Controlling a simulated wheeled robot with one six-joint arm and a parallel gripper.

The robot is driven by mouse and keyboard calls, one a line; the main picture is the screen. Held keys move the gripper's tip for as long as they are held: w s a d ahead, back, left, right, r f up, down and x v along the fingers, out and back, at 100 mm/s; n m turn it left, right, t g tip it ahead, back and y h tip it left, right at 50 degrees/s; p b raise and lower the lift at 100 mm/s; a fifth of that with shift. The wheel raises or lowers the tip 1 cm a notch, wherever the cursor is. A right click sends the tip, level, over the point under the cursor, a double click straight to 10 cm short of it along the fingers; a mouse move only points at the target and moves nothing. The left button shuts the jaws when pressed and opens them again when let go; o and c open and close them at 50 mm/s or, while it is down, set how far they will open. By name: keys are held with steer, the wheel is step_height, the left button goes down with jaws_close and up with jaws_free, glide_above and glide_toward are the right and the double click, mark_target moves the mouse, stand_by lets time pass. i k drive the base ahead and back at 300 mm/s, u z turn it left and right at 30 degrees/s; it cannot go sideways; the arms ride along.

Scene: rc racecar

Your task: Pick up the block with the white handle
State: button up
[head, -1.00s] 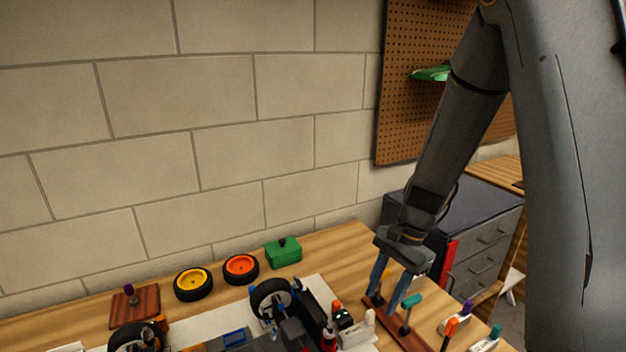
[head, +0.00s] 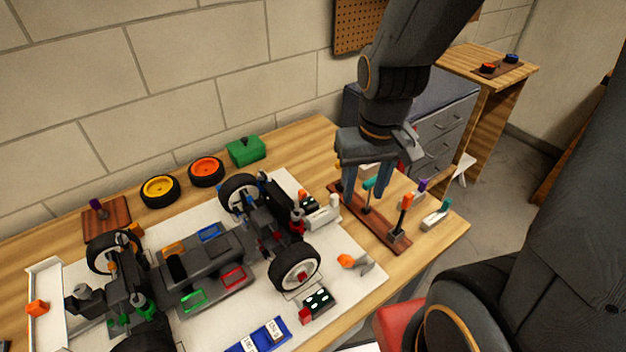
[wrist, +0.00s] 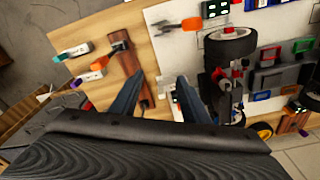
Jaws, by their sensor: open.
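A small pale block with a white upright handle (head: 322,217) sits on the white mat, beside the car's rear-right wheels in the head view. A dark block with a patterned face and an orange knob is close by it. My gripper (head: 366,194) is open, pointing down over the wooden tool rack, to the right of the pale block. Its two blue fingers also show in the wrist view (wrist: 160,80), with nothing seen held between them.
The wooden rack (head: 385,232) holds upright tools, including a teal-handled one by my fingers. The model car (head: 205,265) fills the mat's middle. A teal-handled piece (head: 436,214) lies near the table's right edge. Loose wheels (head: 206,171) and a green box (head: 246,151) stand at the back.

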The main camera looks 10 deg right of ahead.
mark_target(319, 218)
steer(key=u, duration=1.45)
steer(key=k, duration=0.8)
steer(key=z, duration=1.5)
steer(key=i, duration=0.5)
